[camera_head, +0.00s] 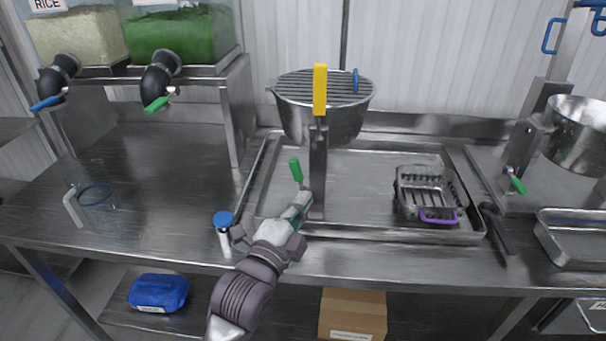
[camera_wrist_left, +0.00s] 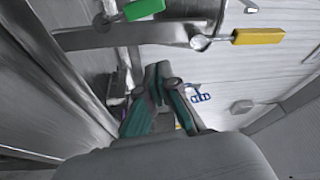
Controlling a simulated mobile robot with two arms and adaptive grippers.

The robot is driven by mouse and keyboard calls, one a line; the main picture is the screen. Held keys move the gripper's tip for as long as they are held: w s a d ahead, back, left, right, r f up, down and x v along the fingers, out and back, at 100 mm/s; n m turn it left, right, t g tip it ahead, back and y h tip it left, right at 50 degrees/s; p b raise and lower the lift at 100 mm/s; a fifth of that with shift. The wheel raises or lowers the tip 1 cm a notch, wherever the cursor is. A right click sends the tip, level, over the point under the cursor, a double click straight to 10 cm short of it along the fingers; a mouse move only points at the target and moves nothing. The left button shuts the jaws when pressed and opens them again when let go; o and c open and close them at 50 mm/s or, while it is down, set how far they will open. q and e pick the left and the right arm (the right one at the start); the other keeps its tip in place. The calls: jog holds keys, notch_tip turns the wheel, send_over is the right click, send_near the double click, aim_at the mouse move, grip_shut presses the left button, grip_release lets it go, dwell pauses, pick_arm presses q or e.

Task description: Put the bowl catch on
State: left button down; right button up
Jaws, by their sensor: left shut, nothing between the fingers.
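A steel bowl (camera_head: 325,120) with a slatted grille on top is held at a post (camera_head: 318,175) in the middle of the table. A yellow lever (camera_head: 320,90) stands upright at the bowl's front, and a green lever (camera_head: 296,170) sticks up left of the post. The wrist view shows the green lever (camera_wrist_left: 143,9) and the yellow lever (camera_wrist_left: 258,36) near its top edge. I cannot tell which lever is the bowl catch. My left gripper (camera_head: 303,200) is shut and empty, just below the green lever and apart from it; its fingers also show in the wrist view (camera_wrist_left: 164,80). My right gripper is out of view.
A large tray (camera_head: 370,185) lies under the post and holds a small steel basket (camera_head: 428,190) with a purple handle. A blue-topped item (camera_head: 224,222) stands left of my arm. Dispensers with blue (camera_head: 46,104) and green (camera_head: 156,104) levers are at left.

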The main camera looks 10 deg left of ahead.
aim_at(302, 175)
pick_arm(q)
jog(key=shift+w, duration=0.15)
jog(key=p+x, duration=0.2)
jog(key=x, duration=0.7)
jog(key=shift+r, duration=0.15)
jog(key=a, duration=0.2)
jog(key=a+f+p, duration=0.1)
jog(key=shift+w+a, duration=0.2)
jog(key=shift+w, duration=0.05)
jog(key=shift+a+f, duration=0.1)
jog(key=shift+a, duration=0.1)
jog(key=shift+d+f, duration=0.1)
